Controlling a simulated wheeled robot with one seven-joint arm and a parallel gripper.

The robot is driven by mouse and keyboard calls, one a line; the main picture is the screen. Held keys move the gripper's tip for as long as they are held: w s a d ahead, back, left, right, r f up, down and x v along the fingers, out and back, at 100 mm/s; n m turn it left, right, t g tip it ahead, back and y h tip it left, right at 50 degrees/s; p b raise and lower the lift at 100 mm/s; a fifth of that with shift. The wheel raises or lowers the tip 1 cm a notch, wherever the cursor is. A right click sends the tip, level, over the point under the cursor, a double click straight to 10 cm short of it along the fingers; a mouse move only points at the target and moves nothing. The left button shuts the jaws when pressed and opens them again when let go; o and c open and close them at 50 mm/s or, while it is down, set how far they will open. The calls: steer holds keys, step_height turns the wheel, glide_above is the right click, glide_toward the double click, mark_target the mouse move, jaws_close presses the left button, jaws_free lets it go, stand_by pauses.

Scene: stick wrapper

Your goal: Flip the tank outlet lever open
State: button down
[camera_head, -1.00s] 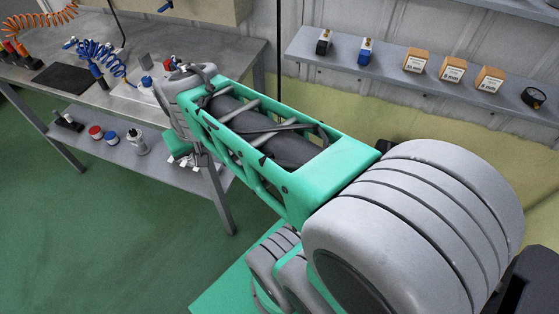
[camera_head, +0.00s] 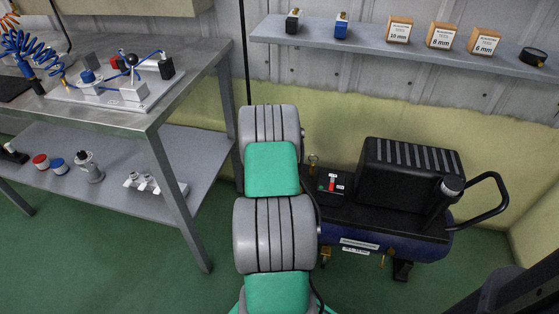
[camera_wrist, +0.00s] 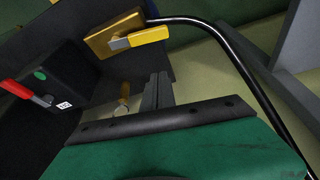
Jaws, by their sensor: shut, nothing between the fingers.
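The tank (camera_head: 410,250) is the blue body of a compressor on the floor, right of my arm in the head view. In the wrist view, a yellow lever (camera_wrist: 148,37) sits on a brass valve (camera_wrist: 103,42) with a black hose (camera_wrist: 225,50) leading right from it. My gripper (camera_wrist: 157,84) is shut and empty, with its fingertips just below the yellow lever in the picture. I cannot tell whether they touch it. In the head view my gripper is hidden behind my arm.
A black box with a red lever (camera_wrist: 25,92) and a green button (camera_wrist: 40,75) is at left in the wrist view. The compressor's black cover (camera_head: 410,175) and handle (camera_head: 490,200) stand at right. A metal workbench (camera_head: 190,90) is at left, a wall shelf (camera_head: 380,50) above.

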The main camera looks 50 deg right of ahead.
steer(key=x, duration=0.4)
steer(key=shift+b, duration=0.4)
steer(key=a, duration=0.2)
steer(key=shift+s+a+r, duration=0.3)
steer(key=shift+a+r, duration=0.1)
steer(key=shift+s+a, duration=0.2)
steer(key=shift+a, duration=0.45)
